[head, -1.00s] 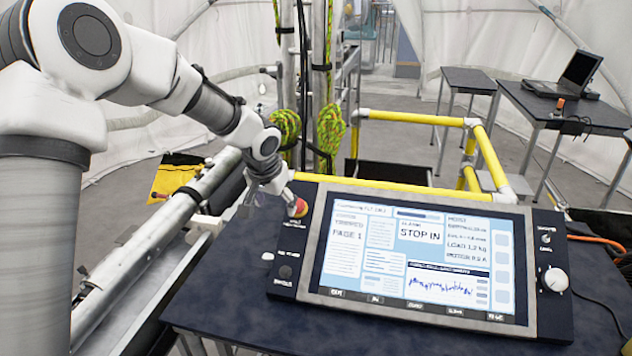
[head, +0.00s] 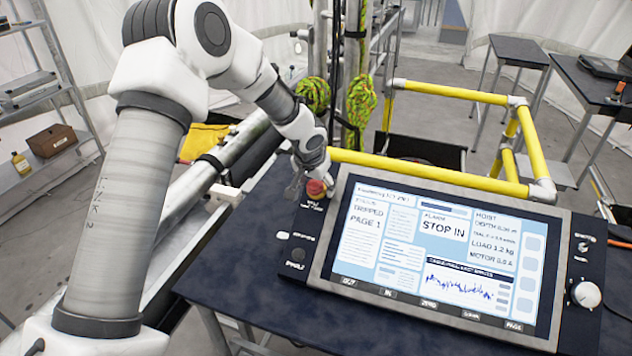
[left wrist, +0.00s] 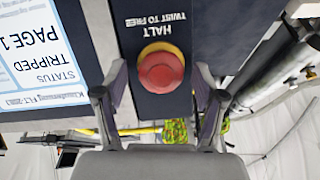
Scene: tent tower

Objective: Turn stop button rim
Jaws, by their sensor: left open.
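The stop button is a red cap on a yellow base (head: 316,188) at the upper left of the control panel. The left wrist view shows its red cap (left wrist: 161,70) from close up, beside the printed words "HALT" and "TWIST TO FREE". My left gripper (head: 306,180) is at the button in the head view. In the left wrist view my left gripper (left wrist: 160,85) is open, one finger on each side of the button, with gaps to the red cap. The panel screen (head: 425,245) reads "STOP IN" and "TRIPPED". My right gripper is not in view.
The panel stands on a dark table (head: 235,255). A white knob (head: 585,294) sits at its right side. A yellow railing (head: 430,174) runs behind it. Green ropes (head: 360,100) hang on the poles beyond my left arm.

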